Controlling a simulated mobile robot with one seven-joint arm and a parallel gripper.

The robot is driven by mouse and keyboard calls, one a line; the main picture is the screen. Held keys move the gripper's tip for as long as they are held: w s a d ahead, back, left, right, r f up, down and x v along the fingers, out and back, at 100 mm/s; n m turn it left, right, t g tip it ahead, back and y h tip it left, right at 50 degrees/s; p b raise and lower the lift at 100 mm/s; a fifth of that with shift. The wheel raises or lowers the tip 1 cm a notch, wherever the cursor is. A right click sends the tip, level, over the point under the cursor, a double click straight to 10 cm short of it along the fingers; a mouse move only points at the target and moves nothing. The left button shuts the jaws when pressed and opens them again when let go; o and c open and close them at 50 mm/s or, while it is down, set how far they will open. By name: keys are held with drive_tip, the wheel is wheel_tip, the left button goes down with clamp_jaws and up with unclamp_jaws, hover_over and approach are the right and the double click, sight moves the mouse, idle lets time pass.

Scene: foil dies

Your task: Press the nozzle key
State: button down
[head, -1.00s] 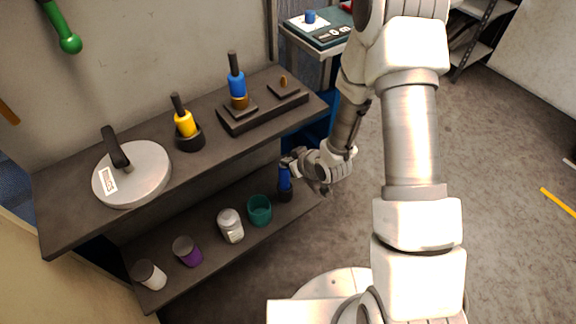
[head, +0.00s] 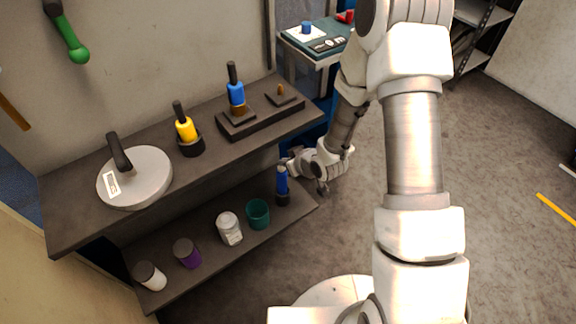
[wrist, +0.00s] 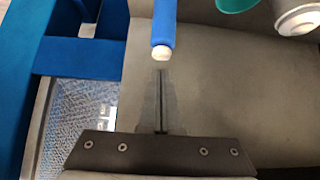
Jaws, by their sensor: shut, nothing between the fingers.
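I cannot tell for sure which part is the nozzle key. A slim blue-bodied item (head: 282,181) stands upright on the lower shelf at its right end, on a dark foot. In the wrist view its blue body (wrist: 164,22) ends in a pale tip just ahead of my fingers. My gripper (head: 288,160) is beside the top of this item in the head view. In the wrist view my gripper (wrist: 161,75) has its fingers shut together and empty. The tip looks close to the fingertips; I cannot tell whether they touch.
A teal cup (head: 258,214), a white jar (head: 229,229) and purple (head: 187,253) and white (head: 150,275) containers line the lower shelf. Floor to the right is clear.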

drive_tip(key=p+v, duration=0.2)
drive_tip(key=v, duration=0.8)
drive_tip(key=shift+r+p, duration=0.4)
drive_tip(key=shift+r, duration=0.25)
drive_tip(key=shift+w, duration=0.1)
drive_tip(key=s+d+r+m+h, duration=0.1)
drive_tip(key=d+r+m+h, duration=0.15)
drive_tip(key=d+r, duration=0.45)
drive_tip(key=s+d+r+m+h, duration=0.1)
drive_tip(key=s+d+r+h, duration=0.15)
drive_tip(key=r, duration=0.75)
drive_tip(key=s+r+m+g, duration=0.2)
drive_tip(key=s+r+m, duration=0.1)
drive_tip(key=s+r, duration=1)
wheel_tip(320, 180, up, 15)
drive_tip(key=s+p, duration=0.2)
drive_tip(key=p, duration=1.4)
drive_tip(key=shift+s+p, duration=0.3)
drive_tip(key=shift+p, duration=0.05)
